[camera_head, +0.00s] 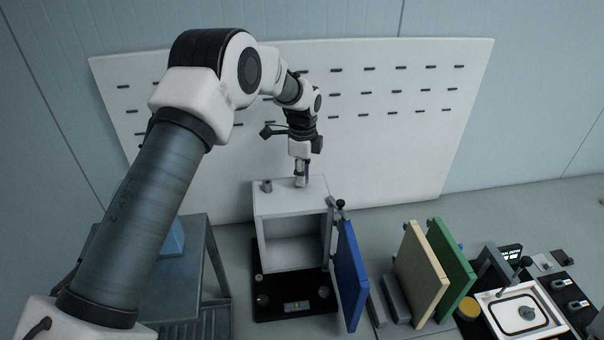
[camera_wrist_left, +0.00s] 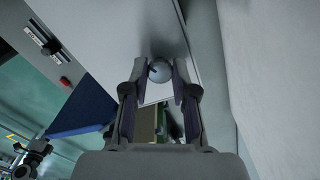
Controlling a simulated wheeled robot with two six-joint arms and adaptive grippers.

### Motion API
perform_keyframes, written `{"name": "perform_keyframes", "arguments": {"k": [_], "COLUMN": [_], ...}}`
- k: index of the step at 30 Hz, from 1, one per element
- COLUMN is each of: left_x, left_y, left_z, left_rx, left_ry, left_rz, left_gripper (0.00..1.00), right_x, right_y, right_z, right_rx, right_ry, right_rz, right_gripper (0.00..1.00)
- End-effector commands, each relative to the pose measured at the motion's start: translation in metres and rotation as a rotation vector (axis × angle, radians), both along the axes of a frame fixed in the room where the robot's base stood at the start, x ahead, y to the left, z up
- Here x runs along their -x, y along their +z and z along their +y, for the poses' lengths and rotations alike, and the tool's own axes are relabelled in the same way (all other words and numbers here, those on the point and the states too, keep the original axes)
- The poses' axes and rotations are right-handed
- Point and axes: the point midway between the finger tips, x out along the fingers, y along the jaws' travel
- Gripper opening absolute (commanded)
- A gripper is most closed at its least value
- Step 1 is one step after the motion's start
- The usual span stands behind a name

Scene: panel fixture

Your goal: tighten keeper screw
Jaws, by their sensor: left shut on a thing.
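A pale box (camera_head: 290,203) with an open front stands on a black base. My left gripper (camera_head: 301,180) points down at the top of this box, near its back right. In the left wrist view, the two fingers of my left gripper (camera_wrist_left: 160,74) are closed on a round grey screw head (camera_wrist_left: 160,70), one finger on each side. The screw's lower part is hidden. A blue door panel (camera_head: 351,275) stands swung open at the box's right side. My right gripper is not in view.
A small grey knob (camera_head: 266,186) stands on the box top at left. Cream (camera_head: 421,274) and green (camera_head: 453,262) panels stand upright at right. A slotted white board (camera_head: 390,135) rises behind. A grey side table (camera_head: 190,265) is at left.

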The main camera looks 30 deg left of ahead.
Motion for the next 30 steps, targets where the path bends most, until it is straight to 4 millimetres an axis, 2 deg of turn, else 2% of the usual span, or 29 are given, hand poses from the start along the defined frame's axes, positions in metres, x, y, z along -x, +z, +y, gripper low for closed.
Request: {"name": "perform_keyframes", "arguments": {"k": [12,29,30], "left_x": [-0.0031,-0.0026,-0.0026], "left_y": [0.0035,0.0029,0.0028], "left_z": [-0.0001,-0.0002,-0.0002], "left_rx": [-0.002,-0.002,-0.002], "left_ry": [-0.23,-0.267,-0.267], "left_rz": [-0.01,-0.008,-0.008], "left_gripper": [0.0,0.0,0.34], "right_x": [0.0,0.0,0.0], "right_y": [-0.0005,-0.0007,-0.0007], "right_z": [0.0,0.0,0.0], "right_rx": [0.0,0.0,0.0], "right_ry": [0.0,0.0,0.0], "right_rz": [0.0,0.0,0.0], "right_gripper": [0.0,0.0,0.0]}}
